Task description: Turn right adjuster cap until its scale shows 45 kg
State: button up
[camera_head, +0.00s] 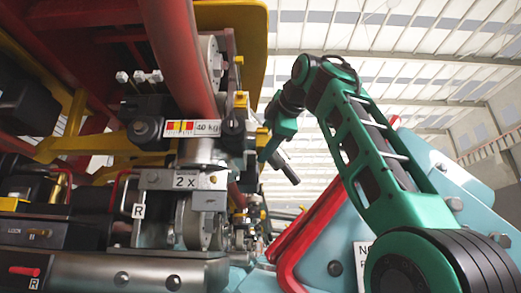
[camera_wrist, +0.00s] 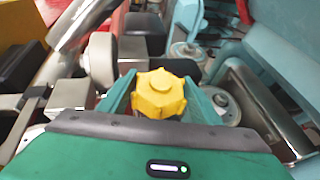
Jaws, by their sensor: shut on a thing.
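A yellow ridged adjuster cap (camera_wrist: 160,94) sits between the two green fingers of my gripper (camera_wrist: 160,84) in the wrist view. The fingers are shut on its sides. In the head view my gripper (camera_head: 265,143) reaches from the right to the central metal assembly, and the cap in its grip is mostly hidden. A white scale plate (camera_head: 207,127) with red and yellow bands reads "40 kg" just left of my gripper. A label with the letter R (camera_head: 138,211) is lower on the assembly.
A plate marked "2 X" (camera_head: 186,181) is below the scale. A red beam (camera_head: 183,65) rises above it. A red rail (camera_head: 310,235) and pale blue panels (camera_head: 465,190) lie to the right. Metal bars and blocks crowd both sides in the wrist view.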

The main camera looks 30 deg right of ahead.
jog(key=shift+a, duration=0.15)
jog(key=o, duration=1)
jog(key=shift+a, duration=0.15)
jog(key=shift+o, duration=0.2)
jog(key=shift+s, duration=0.1)
jog(key=v, duration=1)
jog(key=shift+s, duration=0.25)
jog(key=shift+c, duration=0.4)
